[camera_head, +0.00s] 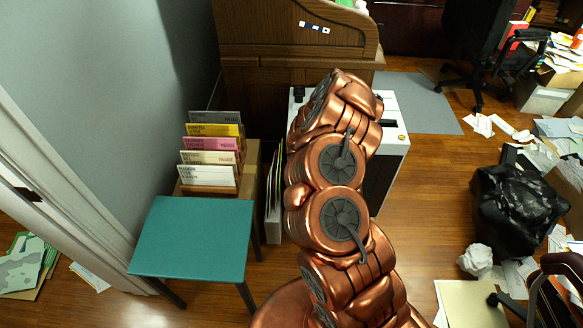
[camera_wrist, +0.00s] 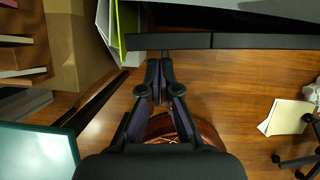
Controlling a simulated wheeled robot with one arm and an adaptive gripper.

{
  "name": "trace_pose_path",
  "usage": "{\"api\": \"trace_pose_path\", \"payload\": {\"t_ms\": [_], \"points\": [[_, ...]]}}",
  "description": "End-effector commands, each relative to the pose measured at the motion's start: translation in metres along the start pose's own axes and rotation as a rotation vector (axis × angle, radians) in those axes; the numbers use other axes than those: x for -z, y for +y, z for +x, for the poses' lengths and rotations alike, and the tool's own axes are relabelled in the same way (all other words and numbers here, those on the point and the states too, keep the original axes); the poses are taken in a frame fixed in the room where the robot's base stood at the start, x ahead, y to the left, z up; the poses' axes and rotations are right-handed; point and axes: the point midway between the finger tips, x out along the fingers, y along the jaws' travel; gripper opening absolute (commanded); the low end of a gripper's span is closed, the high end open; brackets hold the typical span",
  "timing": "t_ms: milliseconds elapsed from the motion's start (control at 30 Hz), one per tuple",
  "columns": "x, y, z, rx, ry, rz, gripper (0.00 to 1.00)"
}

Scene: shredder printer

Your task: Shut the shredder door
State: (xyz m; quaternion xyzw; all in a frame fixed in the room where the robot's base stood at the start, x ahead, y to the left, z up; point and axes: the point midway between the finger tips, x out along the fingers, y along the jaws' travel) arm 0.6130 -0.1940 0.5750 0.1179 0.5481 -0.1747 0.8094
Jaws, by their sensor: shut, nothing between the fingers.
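The shredder (camera_head: 393,145) is a box with a white top and dark front, standing against the wooden desk in the head view. My copper arm covers its left and middle part, so its door cannot be made out there. In the wrist view a long dark bar (camera_wrist: 260,42) on the shredder's near side runs across the top, with a grey panel (camera_wrist: 250,12) beyond it. I cannot tell how far the door stands open. My gripper (camera_wrist: 160,70) is shut and empty, its tips close to the bar's left end; contact is unclear. It is hidden in the head view.
A teal-topped table (camera_head: 195,240) and a rack of coloured folders (camera_head: 210,150) stand to the left. Upright files (camera_head: 274,190) fill the narrow gap beside the shredder. A black bag (camera_head: 520,205) and papers lie right; the floor (camera_head: 430,215) between is clear.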

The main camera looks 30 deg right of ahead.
Motion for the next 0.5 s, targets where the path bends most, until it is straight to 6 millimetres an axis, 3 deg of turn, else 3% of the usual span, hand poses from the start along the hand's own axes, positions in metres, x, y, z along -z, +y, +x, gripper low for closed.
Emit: {"api": "trace_pose_path", "payload": {"t_ms": [200, 500], "points": [[0.002, 0.013, -0.001, -0.008, 0.001, -0.021, 0.00], [0.003, 0.015, 0.000, -0.010, 0.000, -0.023, 0.00]]}}
